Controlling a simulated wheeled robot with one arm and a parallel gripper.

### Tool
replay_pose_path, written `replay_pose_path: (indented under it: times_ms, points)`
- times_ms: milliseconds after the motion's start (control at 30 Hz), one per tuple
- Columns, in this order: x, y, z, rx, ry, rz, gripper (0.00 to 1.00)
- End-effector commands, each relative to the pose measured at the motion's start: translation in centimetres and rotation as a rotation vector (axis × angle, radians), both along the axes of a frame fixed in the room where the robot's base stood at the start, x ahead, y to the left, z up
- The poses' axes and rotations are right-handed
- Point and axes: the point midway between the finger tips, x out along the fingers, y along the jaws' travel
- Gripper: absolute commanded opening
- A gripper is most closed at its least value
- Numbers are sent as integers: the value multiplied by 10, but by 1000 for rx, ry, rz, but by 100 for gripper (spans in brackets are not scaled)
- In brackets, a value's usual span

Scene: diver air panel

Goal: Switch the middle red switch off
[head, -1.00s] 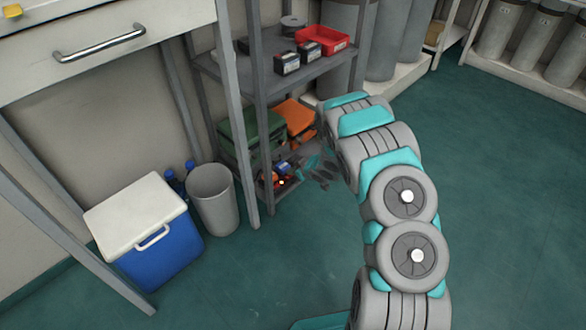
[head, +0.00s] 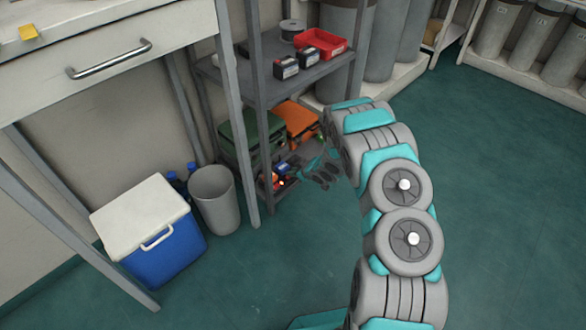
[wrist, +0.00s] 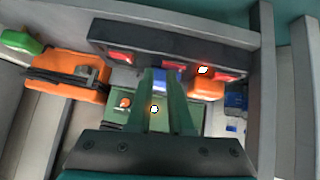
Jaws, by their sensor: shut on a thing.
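In the wrist view a dark strip (wrist: 165,50) crosses the top, with red switches along its front face. The middle red switch (wrist: 172,67) is partly covered by my fingertips. A left red switch (wrist: 118,55) and a right red switch (wrist: 230,77) flank it. My gripper (wrist: 160,72) reaches up to the strip, its fingertips at or just below the middle switch. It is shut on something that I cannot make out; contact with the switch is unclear. In the head view my gripper (head: 322,170) is at the lower shelf and the switches cannot be made out.
A green case (head: 250,135) and an orange case (head: 297,120) stand on the lower shelf. A red tray (head: 320,43) is on the upper shelf. A grey bin (head: 215,198) and blue cooler (head: 160,245) stand left. The right floor is clear.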

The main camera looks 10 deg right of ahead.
Motion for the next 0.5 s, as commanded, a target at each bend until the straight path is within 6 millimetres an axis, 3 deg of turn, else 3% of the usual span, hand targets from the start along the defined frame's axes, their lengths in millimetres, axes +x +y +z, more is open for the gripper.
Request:
replay_pose_path:
  times_ms: [33, 500]
  points:
    - [-4, 0, -10, -3, 12, -2, 0]
    - [-7, 0, -16, -5, 21, -3, 0]
